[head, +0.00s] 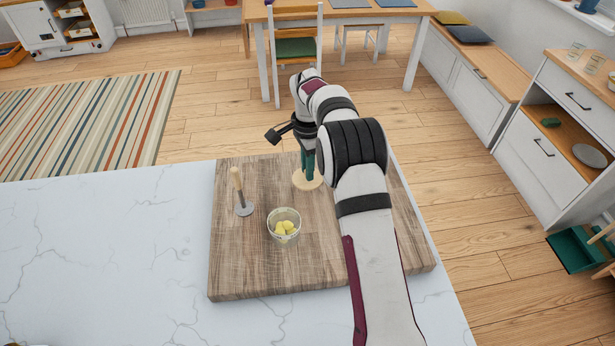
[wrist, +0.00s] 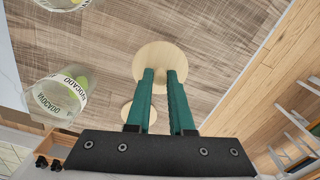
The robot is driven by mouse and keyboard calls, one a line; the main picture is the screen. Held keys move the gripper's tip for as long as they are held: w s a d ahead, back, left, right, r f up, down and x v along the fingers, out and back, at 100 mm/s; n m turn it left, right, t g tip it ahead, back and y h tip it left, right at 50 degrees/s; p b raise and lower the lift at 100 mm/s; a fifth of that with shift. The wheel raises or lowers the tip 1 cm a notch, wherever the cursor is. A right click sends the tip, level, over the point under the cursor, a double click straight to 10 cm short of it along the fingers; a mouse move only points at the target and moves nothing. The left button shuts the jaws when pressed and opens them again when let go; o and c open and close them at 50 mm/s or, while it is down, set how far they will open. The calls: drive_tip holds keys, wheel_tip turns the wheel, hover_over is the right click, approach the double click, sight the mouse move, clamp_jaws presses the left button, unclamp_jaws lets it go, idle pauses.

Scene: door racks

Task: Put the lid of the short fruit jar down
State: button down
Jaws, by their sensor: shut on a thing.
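My gripper (head: 308,172) has green fingers and is shut on a pale wooden round lid (head: 306,181), over the far part of the cutting board. In the wrist view the fingertips (wrist: 162,72) lie over the near part of the lid (wrist: 158,55); the gripped part is hidden. The lid looks flat and at or close to the board; I cannot tell whether it touches. An open jar (head: 284,232) with yellow pieces stands nearer, left of my arm. The wrist view shows two jars, one labelled AVOCADO (wrist: 52,98) and one cut off at the top (wrist: 66,4).
A tool with a wooden handle (head: 237,180) stands upright on the cutting board (head: 235,270). A smaller pale disc (wrist: 127,113) shows partly behind a finger. The board's edge is close on the right in the wrist view. The marble counter (head: 100,250) is clear at left.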

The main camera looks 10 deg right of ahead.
drive_tip(key=shift+f, duration=1.75)
drive_tip(key=shift+f, duration=0.1)
drive_tip(key=c, duration=0.8)
unclamp_jaws()
